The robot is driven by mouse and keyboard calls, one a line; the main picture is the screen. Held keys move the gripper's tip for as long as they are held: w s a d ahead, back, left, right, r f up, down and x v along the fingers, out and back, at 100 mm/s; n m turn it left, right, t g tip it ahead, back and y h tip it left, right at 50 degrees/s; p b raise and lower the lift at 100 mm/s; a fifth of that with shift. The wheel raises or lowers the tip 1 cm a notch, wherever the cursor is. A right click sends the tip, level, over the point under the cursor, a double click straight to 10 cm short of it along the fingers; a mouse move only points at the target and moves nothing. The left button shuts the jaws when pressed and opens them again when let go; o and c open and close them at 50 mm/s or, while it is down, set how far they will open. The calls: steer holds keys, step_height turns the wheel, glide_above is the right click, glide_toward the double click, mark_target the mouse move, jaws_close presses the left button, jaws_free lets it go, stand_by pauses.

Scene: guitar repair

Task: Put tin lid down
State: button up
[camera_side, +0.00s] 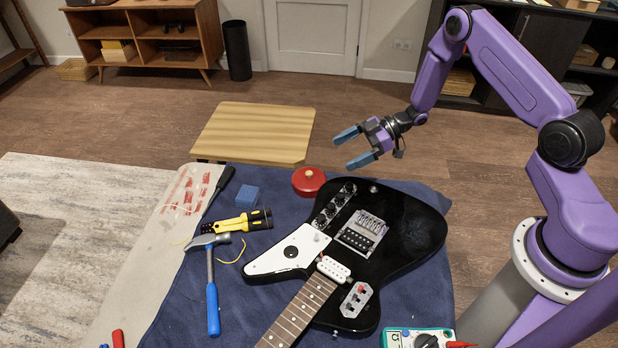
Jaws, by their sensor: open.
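A round red lid (309,181) with a small pale knob on top lies on the blue cloth (404,290) near its far edge. It sits just beyond the upper edge of the black guitar body (408,235). Whether a tin is under the lid cannot be told. My gripper (343,152) is above and to the right of the lid, apart from it. Its two blue fingers are spread, with nothing between them.
A multimeter (418,338) is at the front right. A wooden stool or small table (255,133) stands beyond the cloth.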

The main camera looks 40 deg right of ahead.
mark_target(310, 172)
steer(key=x, duration=1.2)
steer(key=shift+a+f, duration=0.15)
steer(key=shift+a, duration=0.05)
